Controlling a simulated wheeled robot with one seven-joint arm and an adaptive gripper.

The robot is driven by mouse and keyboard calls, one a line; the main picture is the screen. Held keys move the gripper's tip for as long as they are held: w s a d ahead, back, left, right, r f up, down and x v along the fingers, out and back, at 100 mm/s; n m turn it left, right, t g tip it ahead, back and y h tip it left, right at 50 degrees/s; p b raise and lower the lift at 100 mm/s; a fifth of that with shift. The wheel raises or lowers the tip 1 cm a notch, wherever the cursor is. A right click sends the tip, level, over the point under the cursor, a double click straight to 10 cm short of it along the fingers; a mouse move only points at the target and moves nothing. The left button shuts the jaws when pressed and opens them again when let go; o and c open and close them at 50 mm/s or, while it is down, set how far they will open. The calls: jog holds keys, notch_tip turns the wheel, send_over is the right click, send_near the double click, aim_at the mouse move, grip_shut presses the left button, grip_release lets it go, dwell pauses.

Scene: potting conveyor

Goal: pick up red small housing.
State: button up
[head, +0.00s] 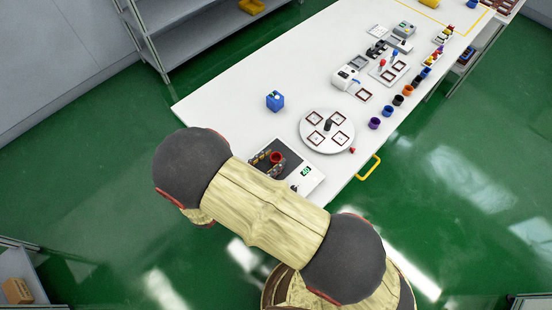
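A small red, cup-like piece (277,158) sits on a grey-and-black device (310,178) near the front left of the white table. It looks like a small housing, but its details are too small to be sure. Another tiny red piece (351,150) lies at the table edge, right of the round white turntable. My arm crosses the lower left of the head view and covers part of the device. My gripper is not visible; I cannot see whether it holds anything.
The turntable (309,139) carries several red-framed squares. Several coloured cups, including a purple one (374,123) and an orange one (408,90), line the right edge. A yellow handle (369,167) juts out.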

jog(key=c, duration=0.6)
jog(key=shift+r, duration=0.1)
